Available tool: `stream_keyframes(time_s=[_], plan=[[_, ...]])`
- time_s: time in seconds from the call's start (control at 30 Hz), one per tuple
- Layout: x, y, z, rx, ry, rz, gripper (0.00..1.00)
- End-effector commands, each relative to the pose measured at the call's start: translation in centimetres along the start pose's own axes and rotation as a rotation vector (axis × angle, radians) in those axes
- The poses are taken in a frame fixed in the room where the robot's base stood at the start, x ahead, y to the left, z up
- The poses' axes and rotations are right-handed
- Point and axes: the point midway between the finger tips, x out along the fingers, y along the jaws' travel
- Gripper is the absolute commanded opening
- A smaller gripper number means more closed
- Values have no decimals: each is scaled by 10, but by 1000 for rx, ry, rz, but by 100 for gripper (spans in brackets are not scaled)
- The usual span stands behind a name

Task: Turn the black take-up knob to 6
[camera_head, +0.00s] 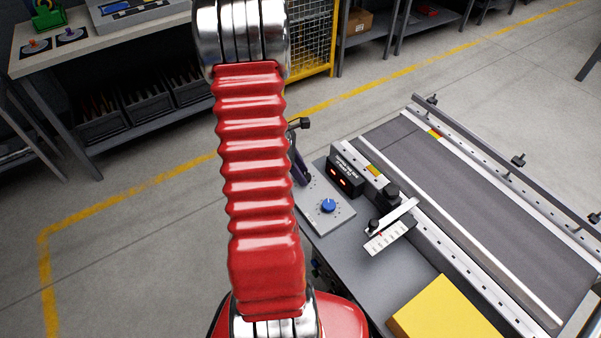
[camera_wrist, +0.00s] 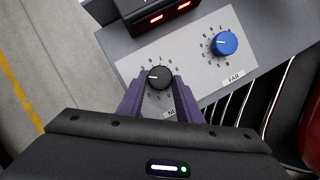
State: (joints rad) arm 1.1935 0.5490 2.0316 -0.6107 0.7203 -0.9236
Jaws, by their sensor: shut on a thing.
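The black take-up knob (camera_wrist: 159,77) sits on a light grey dial plate in the wrist view. A white pointer line on it points roughly left, and the numerals around it are too small to read surely. My gripper (camera_wrist: 160,79) has its two purple fingers on either side of the knob, shut on it. The label below the knob is partly covered by a finger and starts with "NE". In the head view my red arm hides the black knob, and only a bit of purple finger (camera_head: 299,169) shows beside it.
A blue knob (camera_wrist: 226,43) labelled FAR stands up and right of the black one; it also shows in the head view (camera_head: 328,205). A black display box (camera_head: 345,176) with red digits is close by. The conveyor belt (camera_head: 470,205) and a yellow block (camera_head: 445,309) lie right.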

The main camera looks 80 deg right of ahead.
Motion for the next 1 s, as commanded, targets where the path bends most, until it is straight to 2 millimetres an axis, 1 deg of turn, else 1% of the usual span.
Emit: stream_keyframes(time_s=[0.27, 0.7, 1.0], plan=[[0, 4, 1, 169, -1, -68, 9], [1, 8, 3, 550, 0, -226, 9], [2, 9, 5, 764, -1, -316, 9]])
